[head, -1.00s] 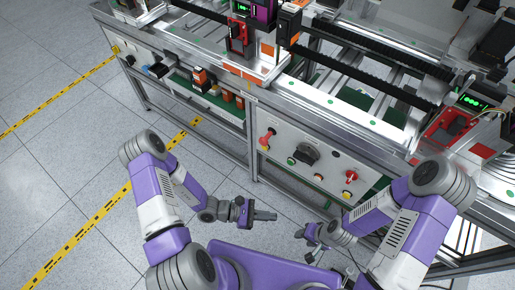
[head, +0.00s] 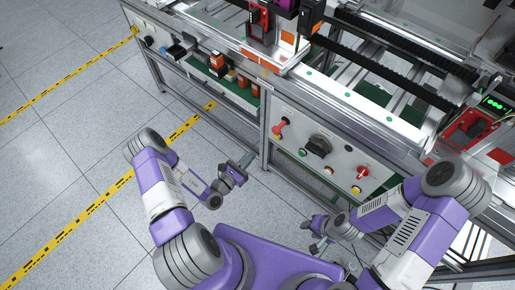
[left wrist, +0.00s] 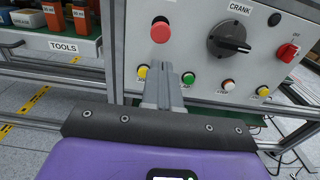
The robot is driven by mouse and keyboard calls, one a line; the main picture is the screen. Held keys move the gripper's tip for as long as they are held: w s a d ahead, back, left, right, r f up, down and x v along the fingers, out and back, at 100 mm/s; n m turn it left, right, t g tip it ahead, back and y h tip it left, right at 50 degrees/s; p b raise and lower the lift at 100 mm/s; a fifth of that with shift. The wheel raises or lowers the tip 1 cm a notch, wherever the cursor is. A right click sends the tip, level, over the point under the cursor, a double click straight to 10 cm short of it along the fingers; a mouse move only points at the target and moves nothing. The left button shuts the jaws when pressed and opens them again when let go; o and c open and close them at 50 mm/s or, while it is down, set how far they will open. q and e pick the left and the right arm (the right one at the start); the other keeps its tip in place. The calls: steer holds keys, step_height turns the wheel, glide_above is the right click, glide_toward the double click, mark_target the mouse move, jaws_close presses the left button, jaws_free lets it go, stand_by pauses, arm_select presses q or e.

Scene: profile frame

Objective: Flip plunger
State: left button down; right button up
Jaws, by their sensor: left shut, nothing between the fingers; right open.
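The white control panel (head: 320,152) is on the front of the metal workbench. A red plunger knob (head: 280,127) sits on its upper left part. In the left wrist view, the red knob (left wrist: 160,31) stands out just above my left fingertips, with a gap between them in the picture. My left gripper (head: 247,158) is shut and empty, in front of and left of the panel; its closed fingers (left wrist: 167,68) point toward the panel in the left wrist view. My right gripper (head: 309,235) is open and empty, low in front of the panel.
The panel also carries a black crank knob (left wrist: 228,40), a red switch (left wrist: 288,52), a green button (left wrist: 188,78) and other small buttons. A shelf marked TOOLS (left wrist: 62,46) is to the left. Open tiled floor (head: 70,150) lies left of the bench.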

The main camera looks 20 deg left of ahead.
mark_target(275, 132)
arm_select(q)
steer(key=b+x, duration=0.3)
steer(key=x, duration=1)
arm_select(e)
step_height(275, 132, down, 4)
steer(key=shift+r, duration=0.25)
